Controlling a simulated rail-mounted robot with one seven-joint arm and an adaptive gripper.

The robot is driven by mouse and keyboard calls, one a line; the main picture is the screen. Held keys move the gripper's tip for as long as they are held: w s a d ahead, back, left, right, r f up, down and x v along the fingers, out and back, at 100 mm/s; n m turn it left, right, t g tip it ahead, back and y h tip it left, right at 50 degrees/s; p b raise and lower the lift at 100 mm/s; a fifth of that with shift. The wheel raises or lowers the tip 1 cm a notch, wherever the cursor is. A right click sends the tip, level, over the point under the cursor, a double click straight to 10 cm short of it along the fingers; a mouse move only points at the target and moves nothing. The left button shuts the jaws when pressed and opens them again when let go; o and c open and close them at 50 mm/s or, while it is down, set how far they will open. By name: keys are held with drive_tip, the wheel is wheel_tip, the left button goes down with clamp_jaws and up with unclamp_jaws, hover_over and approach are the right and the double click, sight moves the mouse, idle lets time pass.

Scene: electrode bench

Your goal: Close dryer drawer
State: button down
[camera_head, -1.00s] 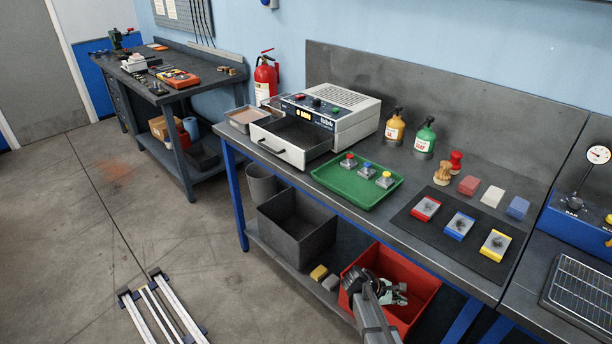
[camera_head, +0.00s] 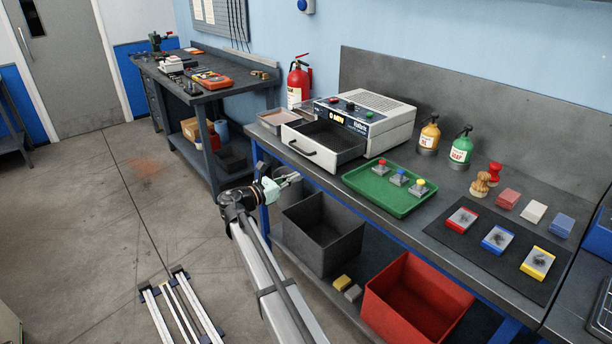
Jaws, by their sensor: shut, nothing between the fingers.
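The dryer (camera_head: 392,121) is a white box with a vented top, coloured buttons and a small display, standing on the workbench. Its drawer (camera_head: 313,158) is pulled out toward the front left and looks empty inside. My gripper (camera_head: 292,179) is shut and empty, in front of the bench edge, a little below and left of the drawer front. It appears apart from the handle.
A green tray (camera_head: 370,193) with several small knobbed pieces lies right of the drawer. A shallow metal tray (camera_head: 268,125) is behind its left side. Dark (camera_head: 345,247) and red (camera_head: 378,297) bins sit below.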

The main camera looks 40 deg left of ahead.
sight(358, 155)
drive_tip(key=w+p, duration=0.1)
drive_tip(key=w, duration=0.3)
drive_tip(key=w+d, duration=0.1)
drive_tip(key=w, duration=0.3)
drive_tip(key=w+d+p, duration=0.1)
drive_tip(key=w, duration=0.4)
drive_tip(key=shift+d+f+p, duration=0.1)
drive_tip(key=shift+d+p, duration=0.05)
drive_tip(key=shift+p, duration=0.2)
drive_tip(key=shift+w, duration=0.1)
drive_tip(key=w+d, duration=0.1)
drive_tip(key=w, duration=0.4)
drive_tip(key=w+d, duration=0.1)
drive_tip(key=w, duration=1)
drive_tip(key=shift+w+d, duration=0.4)
drive_tip(key=shift+w, duration=0.35)
